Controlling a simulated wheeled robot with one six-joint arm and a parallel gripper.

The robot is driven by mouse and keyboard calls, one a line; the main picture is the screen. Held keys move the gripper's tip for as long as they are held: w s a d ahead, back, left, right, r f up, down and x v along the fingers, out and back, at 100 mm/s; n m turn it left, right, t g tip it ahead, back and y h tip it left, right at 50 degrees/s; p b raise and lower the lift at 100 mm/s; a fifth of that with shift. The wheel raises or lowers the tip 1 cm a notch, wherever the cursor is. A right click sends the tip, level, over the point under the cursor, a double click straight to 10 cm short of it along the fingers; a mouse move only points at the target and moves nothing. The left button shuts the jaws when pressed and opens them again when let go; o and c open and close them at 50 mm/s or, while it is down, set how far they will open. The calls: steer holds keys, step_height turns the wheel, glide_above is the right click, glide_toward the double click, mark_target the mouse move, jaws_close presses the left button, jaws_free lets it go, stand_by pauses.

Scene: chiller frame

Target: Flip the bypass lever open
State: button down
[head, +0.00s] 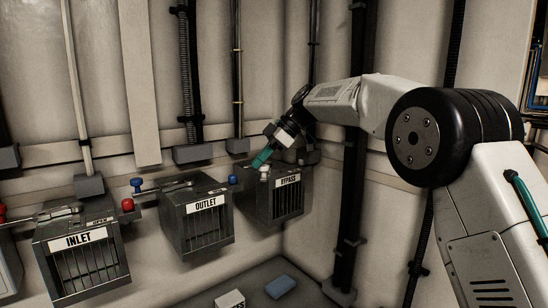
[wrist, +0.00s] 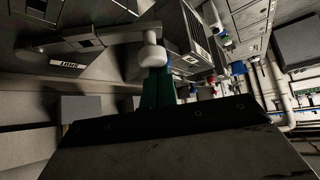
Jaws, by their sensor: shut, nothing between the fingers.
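The bypass box (head: 275,203) is a grey barred box with a BYPASS label, the furthest right of the row in the head view. A white knob (head: 264,170) shows at its upper left. In the wrist view the knob (wrist: 148,62) sits at the right end of a grey lever arm (wrist: 95,40); a small white label (wrist: 68,65) lies beside the arm, too small to read surely. My gripper (head: 260,160) has teal fingers, shut and empty. In the wrist view the fingers (wrist: 158,90) are right up against the knob; I cannot tell if they touch. They hide part of its surroundings.
The outlet box (head: 203,226) and the inlet box (head: 85,265) stand to the left, with red and blue knobs beside them. Vertical pipes run up the wall behind. A blue block (head: 280,287) and a white box (head: 230,300) lie low down.

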steer(key=w+d, duration=0.2)
steer(key=d, duration=0.6)
steer(key=shift+n+g, duration=0.3)
steer(key=shift+n, duration=0.1)
steer(key=shift+d, duration=0.1)
steer(key=shift+w, duration=0.1)
steer(key=s+d+r, duration=0.2)
steer(key=s, duration=0.5)
steer(key=s+d+r, duration=0.1)
steer(key=s+r, duration=0.2)
steer(key=s, duration=0.5)
steer(key=shift+s+d, duration=0.3)
steer(key=shift+d, duration=0.1)
